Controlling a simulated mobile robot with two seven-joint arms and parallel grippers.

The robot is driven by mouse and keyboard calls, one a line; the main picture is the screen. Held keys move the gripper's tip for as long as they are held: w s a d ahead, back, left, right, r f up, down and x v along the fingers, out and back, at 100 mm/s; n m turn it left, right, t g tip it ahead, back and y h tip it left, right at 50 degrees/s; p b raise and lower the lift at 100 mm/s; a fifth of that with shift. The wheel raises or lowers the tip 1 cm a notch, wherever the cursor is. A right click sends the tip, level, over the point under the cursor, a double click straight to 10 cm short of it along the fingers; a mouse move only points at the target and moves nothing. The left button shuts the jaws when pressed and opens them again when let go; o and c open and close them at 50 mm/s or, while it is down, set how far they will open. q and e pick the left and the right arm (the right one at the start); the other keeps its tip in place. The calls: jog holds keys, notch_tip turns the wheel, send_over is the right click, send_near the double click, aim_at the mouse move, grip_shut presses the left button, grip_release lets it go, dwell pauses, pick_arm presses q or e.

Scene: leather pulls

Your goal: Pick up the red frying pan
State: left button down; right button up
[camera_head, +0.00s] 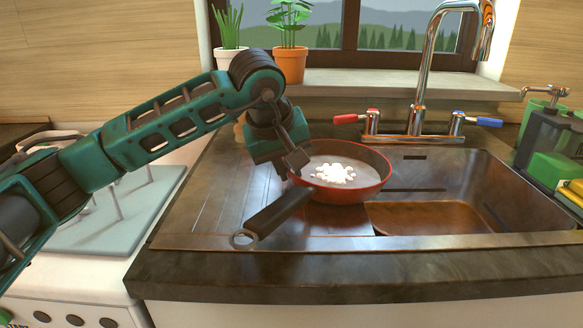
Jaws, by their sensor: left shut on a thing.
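The red frying pan (375,188) sits at the left side of the sink, over the edge between the drainboard and the basin. Its grey inside holds a heap of small white pieces. Its dark handle (278,214) points toward the front left and ends in a ring. The exact contact of the fingers is partly hidden. I cannot tell whether the pan is lifted or resting. My right gripper is not in view.
The sink basin (470,185) lies right of the pan, with a chrome faucet (421,95) and its red and blue handles behind. Potted plants (289,64) stand on the windowsill. A stove (75,290) is at left. Green and dark items (548,140) crowd the right edge.

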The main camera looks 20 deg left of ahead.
pick_arm(q)
notch_tip(320, 180, up, 20)
jog(key=p, duration=0.4)
jog(key=shift+f, duration=0.25)
dwell(0.4)
jog(key=shift+r, duration=0.1)
dwell(1.2)
